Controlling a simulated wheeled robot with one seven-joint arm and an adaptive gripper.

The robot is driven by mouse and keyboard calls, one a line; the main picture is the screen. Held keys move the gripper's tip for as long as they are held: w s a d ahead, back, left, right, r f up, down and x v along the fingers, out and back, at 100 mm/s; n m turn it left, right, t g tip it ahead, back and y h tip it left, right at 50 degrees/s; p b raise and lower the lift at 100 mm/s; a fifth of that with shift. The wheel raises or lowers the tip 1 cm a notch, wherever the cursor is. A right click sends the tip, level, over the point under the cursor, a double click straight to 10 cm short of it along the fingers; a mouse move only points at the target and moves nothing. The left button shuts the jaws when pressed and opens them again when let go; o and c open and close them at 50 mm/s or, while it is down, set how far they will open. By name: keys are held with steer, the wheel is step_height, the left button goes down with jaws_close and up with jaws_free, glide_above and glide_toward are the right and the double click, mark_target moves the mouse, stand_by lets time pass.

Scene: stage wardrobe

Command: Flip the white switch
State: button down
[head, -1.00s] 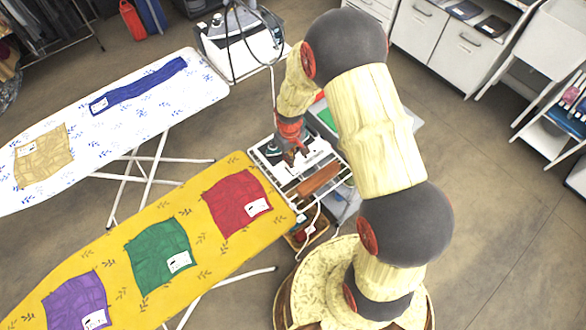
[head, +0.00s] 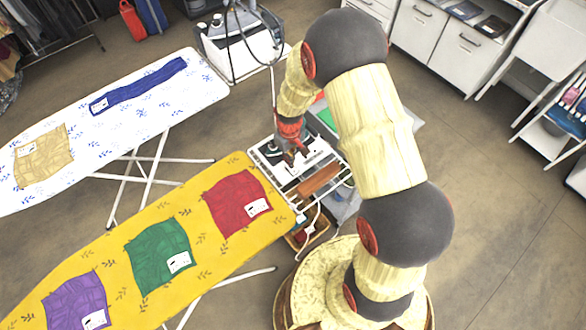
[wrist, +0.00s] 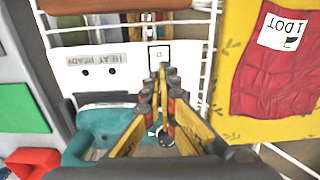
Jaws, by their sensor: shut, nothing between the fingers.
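A small white switch (wrist: 159,55) in a dark-outlined square sits at the edge of a white panel (wrist: 108,82) marked "HEAT READY", which reads upside down in the wrist view. The panel also shows in the head view (head: 318,150), partly hidden by my arm. My gripper (wrist: 164,70) is shut and empty, its fingertips just below the switch in the wrist picture. I cannot tell whether they touch it or which way the switch is set. In the head view my gripper (head: 300,151) is over the panel, and the switch is too small to make out.
A teal iron (wrist: 95,135) lies close beside my fingers. A white wire rack (wrist: 211,60) surrounds the panel, with a brown bar (head: 319,180) near it. The yellow ironing board (head: 200,240), holding a red garment (head: 235,205), is close on the left.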

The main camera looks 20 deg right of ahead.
steer(key=shift+f+b, duration=0.7)
steer(key=shift+f, duration=0.4)
stand_by(0.6)
steer(key=shift+r+p, duration=2.35)
steer(key=shift+r, duration=1.2)
steer(key=s+r+m+t+b, duration=0.1)
steer(key=s+r+b, duration=0.3)
steer(key=s+r, duration=0.7)
steer(key=s+r+m+t+b, duration=0.2)
steer(key=s+r+t+b, duration=0.2)
steer(key=s+r, duration=0.7)
step_height(320, 180, up, 8)
steer(key=shift+m+t, duration=0.3)
